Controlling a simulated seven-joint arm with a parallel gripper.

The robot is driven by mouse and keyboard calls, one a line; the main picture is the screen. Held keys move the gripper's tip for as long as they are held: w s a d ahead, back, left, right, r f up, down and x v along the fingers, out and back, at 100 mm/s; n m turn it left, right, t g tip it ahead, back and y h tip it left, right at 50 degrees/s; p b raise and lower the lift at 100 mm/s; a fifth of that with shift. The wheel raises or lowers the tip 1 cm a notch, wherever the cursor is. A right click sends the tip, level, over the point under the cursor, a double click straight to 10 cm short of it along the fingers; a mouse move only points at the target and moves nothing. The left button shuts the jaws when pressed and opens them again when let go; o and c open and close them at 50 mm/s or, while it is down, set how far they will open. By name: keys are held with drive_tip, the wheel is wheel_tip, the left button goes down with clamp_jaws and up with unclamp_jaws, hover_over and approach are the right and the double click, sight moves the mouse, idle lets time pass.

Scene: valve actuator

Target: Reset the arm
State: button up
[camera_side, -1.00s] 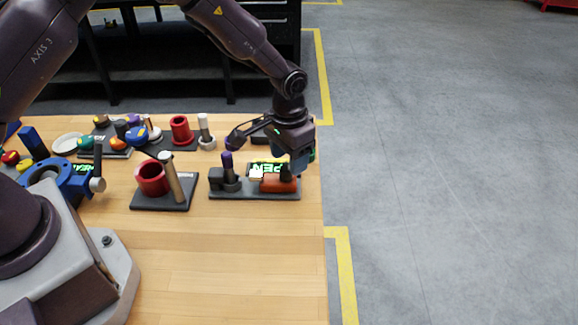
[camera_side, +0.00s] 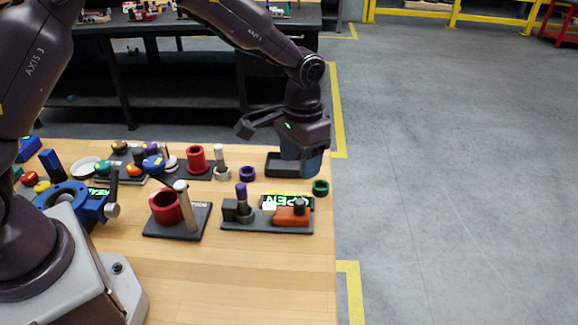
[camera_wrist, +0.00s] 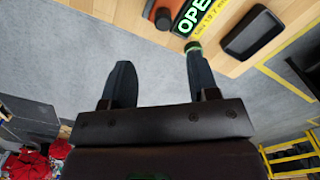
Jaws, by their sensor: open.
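My gripper (camera_side: 301,168) hangs over the far right part of the wooden table in the side view, apart from the fixture. In the wrist view its two dark fingers (camera_wrist: 158,57) are spread with nothing between them. The valve fixture is a dark base plate (camera_side: 262,227) with a purple-topped post (camera_side: 241,196) and an orange block (camera_side: 291,216). A green-lettered OPEN label (camera_side: 287,201) lies behind the block; it also shows in the wrist view (camera_wrist: 196,14).
A dark tray (camera_wrist: 252,33) lies near the table edge, partly hidden by my gripper in the side view. A green ring (camera_side: 320,187) is beside it. The table front is clear.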

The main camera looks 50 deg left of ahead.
drive_tip(key=s+a+r+t, duration=0.3)
drive_tip(key=s+r, duration=0.6)
drive_tip(key=s, duration=0.3)
drive_tip(key=s+a+r+n+t, duration=0.1)
drive_tip(key=s+a+r, duration=0.4)
drive_tip(key=s+r, duration=0.5)
drive_tip(key=s+t, duration=0.1)
drive_tip(key=s, duration=0.1)
drive_tip(key=shift+s+a+t, duration=0.15)
drive_tip(key=shift+s+t, duration=0.2)
drive_tip(key=shift+t, duration=0.05)
